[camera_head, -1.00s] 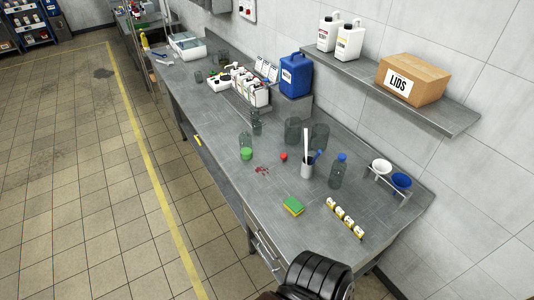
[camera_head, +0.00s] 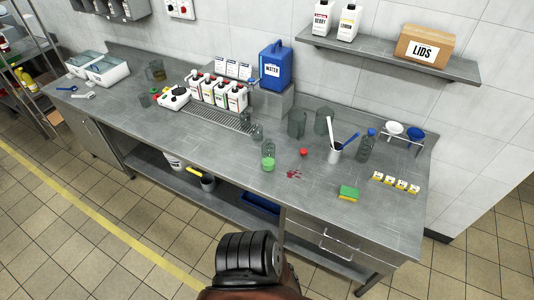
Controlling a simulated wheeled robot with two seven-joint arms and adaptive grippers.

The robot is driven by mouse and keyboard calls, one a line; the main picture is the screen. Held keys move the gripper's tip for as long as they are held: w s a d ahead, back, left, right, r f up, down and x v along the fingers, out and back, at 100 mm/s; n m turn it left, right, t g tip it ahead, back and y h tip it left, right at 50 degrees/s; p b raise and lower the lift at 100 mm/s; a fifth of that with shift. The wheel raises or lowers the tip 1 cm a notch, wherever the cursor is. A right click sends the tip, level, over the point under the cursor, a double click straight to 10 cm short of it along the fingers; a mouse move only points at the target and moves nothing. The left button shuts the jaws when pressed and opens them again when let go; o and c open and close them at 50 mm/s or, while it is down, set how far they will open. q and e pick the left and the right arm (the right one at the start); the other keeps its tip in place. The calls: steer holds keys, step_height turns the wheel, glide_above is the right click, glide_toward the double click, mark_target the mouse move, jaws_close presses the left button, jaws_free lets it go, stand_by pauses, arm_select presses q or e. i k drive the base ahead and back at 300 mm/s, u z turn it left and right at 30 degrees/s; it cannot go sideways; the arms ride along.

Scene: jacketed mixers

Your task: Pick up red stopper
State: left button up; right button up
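The red stopper (camera_head: 303,152) is a small round red piece on the grey steel counter (camera_head: 225,160). It lies to the right of a clear jar with green contents (camera_head: 268,161) and to the left of a white cup (camera_head: 335,155) holding utensils. It seems to stand free, with nothing on top of it. Neither of my grippers is in view, so no gripper shows near the stopper.
Clear jars (camera_head: 297,122) stand behind the stopper, and a clear bottle with a blue cap (camera_head: 366,146) is to its right. A shelf (camera_head: 390,62) overhangs the back right.

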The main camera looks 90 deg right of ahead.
mark_target(303, 152)
steer(key=i, duration=0.95)
steer(key=z, duration=4.25)
